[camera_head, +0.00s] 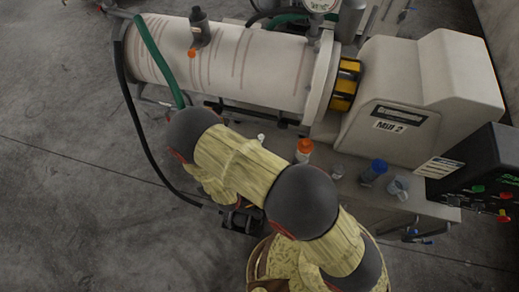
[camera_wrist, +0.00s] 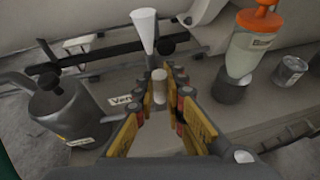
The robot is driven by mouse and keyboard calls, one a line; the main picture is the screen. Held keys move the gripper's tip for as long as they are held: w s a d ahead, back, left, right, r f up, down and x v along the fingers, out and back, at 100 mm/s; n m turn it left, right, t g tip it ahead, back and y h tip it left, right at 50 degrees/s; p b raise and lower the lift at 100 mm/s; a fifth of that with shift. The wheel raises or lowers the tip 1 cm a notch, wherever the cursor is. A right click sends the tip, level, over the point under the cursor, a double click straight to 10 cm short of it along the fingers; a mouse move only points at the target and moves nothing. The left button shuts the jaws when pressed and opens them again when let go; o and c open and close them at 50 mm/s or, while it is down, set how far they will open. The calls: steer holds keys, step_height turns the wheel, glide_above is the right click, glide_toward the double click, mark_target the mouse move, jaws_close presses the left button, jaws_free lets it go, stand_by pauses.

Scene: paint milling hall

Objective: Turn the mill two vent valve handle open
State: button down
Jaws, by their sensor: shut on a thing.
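In the wrist view, the two yellow-padded fingers of my gripper (camera_wrist: 160,97) are closed in on both sides of a short pale upright post, the vent valve handle (camera_wrist: 159,86). A "Vent" label (camera_wrist: 126,99) lies on the bench just left of the fingers, partly covered. How far the handle is turned I cannot tell. In the head view, Mill 2 (camera_head: 388,125) stands at the right with its long pale cylinder (camera_head: 225,62) to the left. My arm hides the handle and the gripper there.
An orange-topped bottle (camera_wrist: 250,45) and a small can (camera_wrist: 290,71) stand right of the fingers. A white cone (camera_wrist: 145,28) rises behind them, near a black bar (camera_wrist: 95,58). A grey vessel (camera_wrist: 62,112) is at left. A blue-capped jar (camera_head: 374,172) stands on the bench.

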steer(key=shift+w+a, duration=0.1)
steer(key=shift+a, duration=0.15)
stand_by(0.4)
steer(key=c, duration=1.8)
jaws_free()
steer(key=shift+c, duration=0.2)
steer(key=v, duration=1.2)
steer(key=shift+a+f, duration=0.15)
